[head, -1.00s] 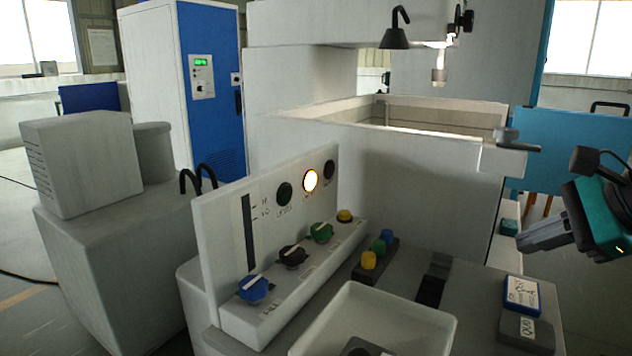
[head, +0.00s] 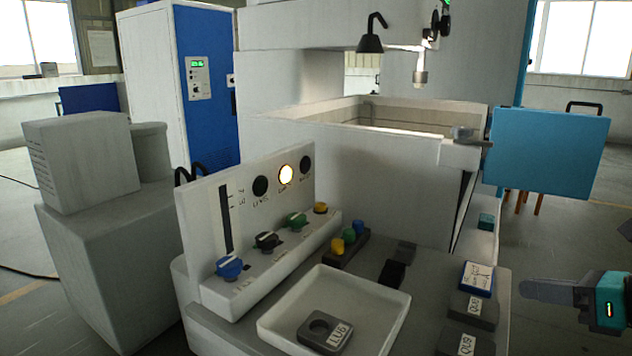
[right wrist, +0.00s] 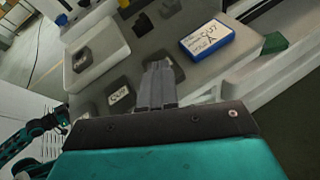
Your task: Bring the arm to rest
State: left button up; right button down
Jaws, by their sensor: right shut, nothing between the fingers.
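My right gripper (head: 530,290) is at the right edge of the head view, beside the machine's bench and clear of everything on it. Its fingers are closed together with nothing between them. In the right wrist view the shut fingers (right wrist: 157,85) point over the bench top, with labelled grey blocks and a blue-edged box beyond them.
A white tray (head: 268,325) holding a grey labelled block (head: 325,332) is on the bench. A blue-edged card box (head: 478,278) and grey blocks (head: 474,309) lie near its right edge. The knobbed control panel (head: 205,225) stands left. Floor at right is free.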

jog(key=s+a+f+m+t+h+p, duration=0.1)
jog(key=s+f+m+t+h, duration=0.2)
jog(key=f+m, duration=0.75)
jog(key=s+a+f+m+t+h+p, duration=0.15)
jog(key=s+f+m, duration=0.25)
jog(key=f+m, duration=0.7)
jog(key=s+a+f+m+g+h, duration=0.1)
jog(key=s+a+f+m+g, duration=0.1)
jog(key=a+m, duration=0.4)
jog(key=s+a+f+m+g+h, duration=0.1)
jog(key=s+a+f+m+g, duration=0.1)
jog(key=s+a+f+m, duration=0.2)
jog(key=s+a+m, duration=0.3)
jog(key=m, duration=0.4)
jog(key=shift+f, duration=0.35)
jog(key=shift+m, duration=0.25)
